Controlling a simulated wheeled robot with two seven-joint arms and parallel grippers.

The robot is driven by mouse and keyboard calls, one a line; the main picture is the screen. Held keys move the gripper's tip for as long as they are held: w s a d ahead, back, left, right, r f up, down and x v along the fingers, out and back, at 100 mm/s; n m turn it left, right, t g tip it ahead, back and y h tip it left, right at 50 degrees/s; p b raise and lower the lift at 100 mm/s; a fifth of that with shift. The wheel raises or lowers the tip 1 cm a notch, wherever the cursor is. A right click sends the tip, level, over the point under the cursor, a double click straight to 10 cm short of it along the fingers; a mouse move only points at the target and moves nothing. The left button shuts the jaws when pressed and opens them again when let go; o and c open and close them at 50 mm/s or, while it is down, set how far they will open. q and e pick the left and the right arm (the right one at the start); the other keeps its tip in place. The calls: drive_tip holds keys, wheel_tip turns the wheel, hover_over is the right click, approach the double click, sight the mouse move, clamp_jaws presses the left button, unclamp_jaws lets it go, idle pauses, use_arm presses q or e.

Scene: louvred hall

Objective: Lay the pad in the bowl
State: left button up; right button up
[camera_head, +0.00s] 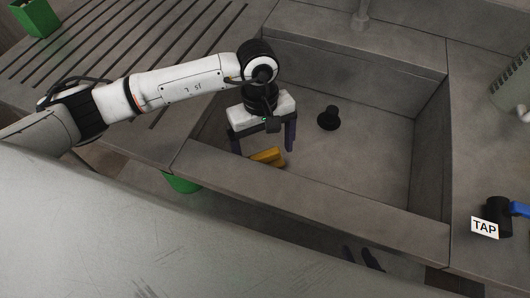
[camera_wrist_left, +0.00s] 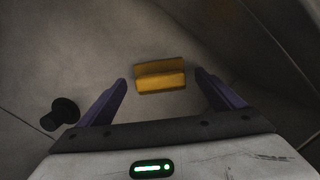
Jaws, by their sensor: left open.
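The yellow pad (camera_head: 268,157) lies in the sink bowl (camera_head: 375,165), on its floor near the front wall at the left. In the left wrist view the pad (camera_wrist_left: 161,77) shows two yellow faces meeting along a crease. My left gripper (camera_head: 264,143) reaches down into the bowl. Its purple fingers are spread, with the pad lying beyond and between their tips, and a gap shows on each side of it. Two dark purple tips, seemingly my right gripper (camera_head: 361,258), show low under the counter's front edge; the rest of it is hidden.
A black plug-like knob (camera_head: 328,119) stands on the bowl floor; the floor to its right is clear. The grooved drainboard (camera_head: 150,45) holds a green box (camera_head: 37,17). A black tap control (camera_head: 497,212) with a blue lever and TAP label (camera_head: 484,228) is at right, below a ribbed vessel (camera_head: 513,85).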

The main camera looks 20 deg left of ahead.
use_arm(q)
wheel_tip(320, 180, up, 10)
drive_tip(key=shift+w+a+b, duration=0.35)
drive_tip(key=shift+w+a, duration=0.1)
